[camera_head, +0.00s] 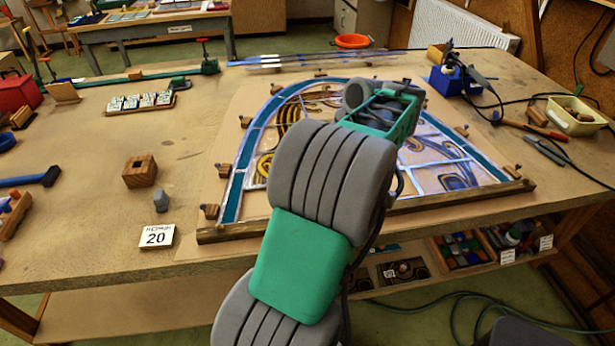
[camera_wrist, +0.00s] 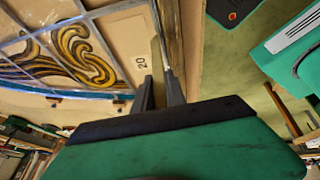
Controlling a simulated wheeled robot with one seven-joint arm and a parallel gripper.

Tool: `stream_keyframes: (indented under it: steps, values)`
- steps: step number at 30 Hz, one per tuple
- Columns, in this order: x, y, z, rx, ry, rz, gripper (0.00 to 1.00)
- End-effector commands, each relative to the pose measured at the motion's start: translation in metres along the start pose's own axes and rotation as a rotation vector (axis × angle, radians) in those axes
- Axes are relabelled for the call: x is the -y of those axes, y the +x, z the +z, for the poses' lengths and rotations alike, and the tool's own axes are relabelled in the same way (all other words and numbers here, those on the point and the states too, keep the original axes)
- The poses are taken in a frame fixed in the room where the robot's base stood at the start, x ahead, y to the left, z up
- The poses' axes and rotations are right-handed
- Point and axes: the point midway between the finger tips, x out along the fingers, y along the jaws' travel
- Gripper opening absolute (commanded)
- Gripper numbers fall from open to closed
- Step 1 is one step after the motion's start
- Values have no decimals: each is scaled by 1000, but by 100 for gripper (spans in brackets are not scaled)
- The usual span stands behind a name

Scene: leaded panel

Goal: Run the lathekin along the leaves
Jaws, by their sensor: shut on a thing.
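The arched leaded panel (camera_head: 440,155) lies on the bench, with blue-green border glass and amber swirls; my arm covers its middle. My gripper (camera_wrist: 160,92) is shut on a thin, pale tan strip, which seems to be the lathekin (camera_wrist: 157,62). The strip points away from the fingers, beside the panel's wooden edge strip. I cannot tell whether its tip touches the lead. In the head view my gripper's fingers are hidden behind my arm.
A wooden batten (camera_head: 480,197) runs along the panel's front edge, and small wooden blocks (camera_head: 210,211) stand around it. A card marked 20 (camera_head: 157,236), a wooden block (camera_head: 140,170) and a hammer (camera_head: 30,180) are on the left. A blue box (camera_head: 450,82) and cream tray (camera_head: 575,116) stand right.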

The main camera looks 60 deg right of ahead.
Motion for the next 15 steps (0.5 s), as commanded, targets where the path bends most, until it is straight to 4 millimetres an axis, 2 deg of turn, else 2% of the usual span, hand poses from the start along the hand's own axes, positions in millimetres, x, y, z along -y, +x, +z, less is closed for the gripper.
stream_keyframes:
  steps: [15]
  values:
    - [0, -10, 22, 0, 0, 0, 0]
